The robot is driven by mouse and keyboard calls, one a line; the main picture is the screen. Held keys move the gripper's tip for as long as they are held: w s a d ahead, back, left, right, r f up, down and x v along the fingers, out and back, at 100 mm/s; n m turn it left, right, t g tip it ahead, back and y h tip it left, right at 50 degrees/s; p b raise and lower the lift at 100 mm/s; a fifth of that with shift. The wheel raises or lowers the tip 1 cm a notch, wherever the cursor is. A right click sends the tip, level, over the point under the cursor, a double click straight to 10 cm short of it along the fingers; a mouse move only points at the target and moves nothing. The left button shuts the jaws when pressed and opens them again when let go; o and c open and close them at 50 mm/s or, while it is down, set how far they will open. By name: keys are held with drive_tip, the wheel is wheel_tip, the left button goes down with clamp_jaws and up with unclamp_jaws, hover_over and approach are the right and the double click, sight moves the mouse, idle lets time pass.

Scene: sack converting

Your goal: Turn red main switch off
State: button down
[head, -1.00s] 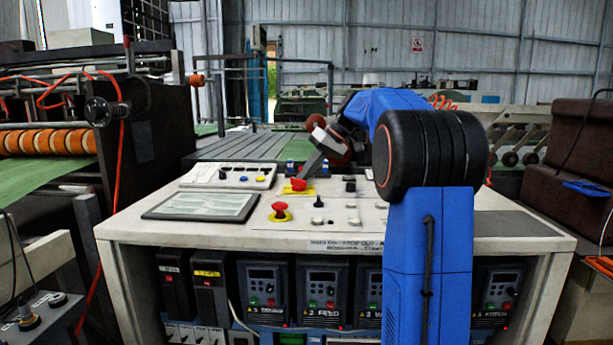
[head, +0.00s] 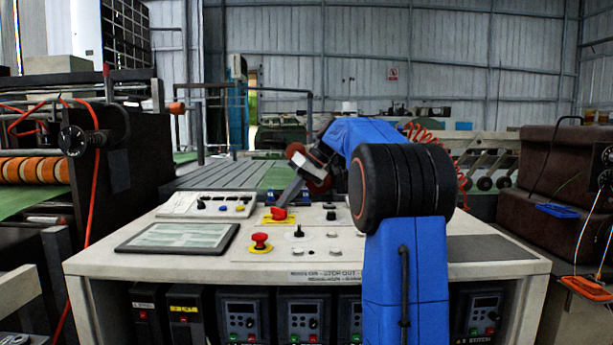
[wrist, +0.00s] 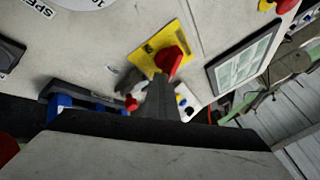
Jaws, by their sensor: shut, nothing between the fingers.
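The red main switch (head: 279,213) is a red rotary handle on a yellow plate (head: 266,221) on the console top. In the wrist view the red handle (wrist: 169,61) stands on its yellow plate (wrist: 149,52), set slantwise across it. My gripper (head: 285,202) points down at the handle from above and behind. Its dark shut fingers (wrist: 162,86) hold nothing; their tips are right beside the handle's near end. I cannot tell whether they touch it. The fingers hide a little of the plate.
A red mushroom button (head: 261,238) on a yellow ring stands just in front of the switch, with a black knob (head: 298,232) beside it. A framed panel (head: 178,238) lies to the left. Behind it is a small button box (head: 208,205). Drive units (head: 240,317) fill the console's front.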

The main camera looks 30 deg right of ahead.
drive_tip(key=v, duration=1.6)
drive_tip(key=shift+s+d, duration=0.3)
drive_tip(key=shift+s, duration=0.1)
